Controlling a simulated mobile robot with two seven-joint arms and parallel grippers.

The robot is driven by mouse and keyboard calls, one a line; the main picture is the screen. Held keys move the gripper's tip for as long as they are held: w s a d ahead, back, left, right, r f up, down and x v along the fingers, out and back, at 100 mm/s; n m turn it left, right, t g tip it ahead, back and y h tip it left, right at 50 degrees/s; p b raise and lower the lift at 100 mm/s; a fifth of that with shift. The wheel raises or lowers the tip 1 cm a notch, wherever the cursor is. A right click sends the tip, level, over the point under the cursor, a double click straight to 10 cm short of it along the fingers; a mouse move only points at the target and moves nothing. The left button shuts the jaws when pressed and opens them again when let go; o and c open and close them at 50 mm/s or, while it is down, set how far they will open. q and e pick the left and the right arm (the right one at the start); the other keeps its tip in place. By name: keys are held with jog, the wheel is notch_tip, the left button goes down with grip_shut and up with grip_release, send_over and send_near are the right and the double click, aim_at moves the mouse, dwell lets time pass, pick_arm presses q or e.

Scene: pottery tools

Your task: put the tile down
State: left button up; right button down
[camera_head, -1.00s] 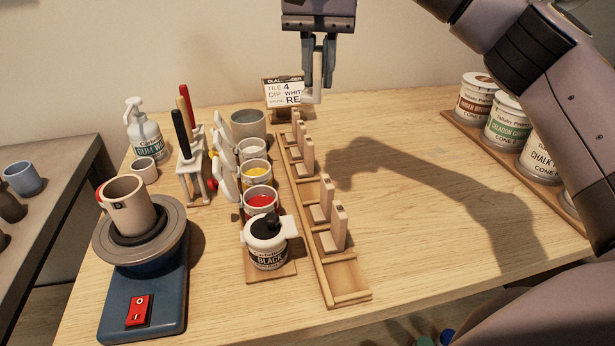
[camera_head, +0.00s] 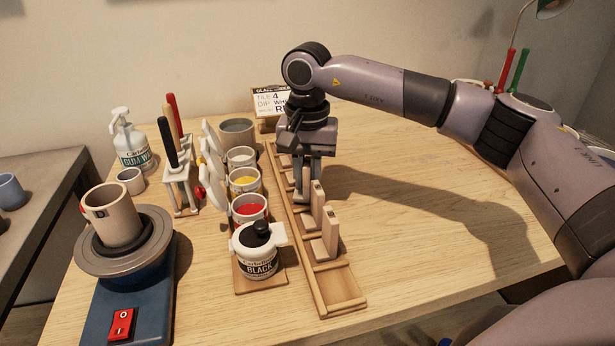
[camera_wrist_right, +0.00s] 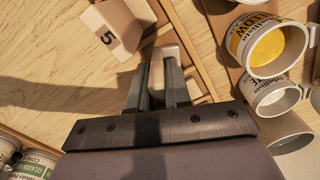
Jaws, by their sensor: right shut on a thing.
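My right gripper (camera_head: 303,196) is low over the long wooden rack (camera_head: 338,287), among its upright tiles. In the right wrist view, its fingers (camera_wrist_right: 165,92) are shut on a pale tile (camera_wrist_right: 172,56), above or in the rack; I cannot tell whether the tile touches the rack floor. In the head view the fingers mostly hide the held tile. A tile marked 5 (camera_wrist_right: 113,28) is beside the held one in the wrist view. My left gripper is not in view.
Glaze cups, one yellow (camera_head: 245,181) and one red (camera_head: 249,208), stand close left of the rack, with a black glaze jar (camera_head: 258,255) in front. A sign card (camera_head: 268,102) stands behind. The table right of the rack is clear.

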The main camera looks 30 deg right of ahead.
jog(key=shift+f, duration=0.35)
jog(key=shift+f, duration=0.2)
jog(key=c, duration=1.1)
grip_release()
jog(key=shift+r, duration=0.1)
notch_tip(320, 180, up, 12)
jog(key=shift+r, duration=0.15)
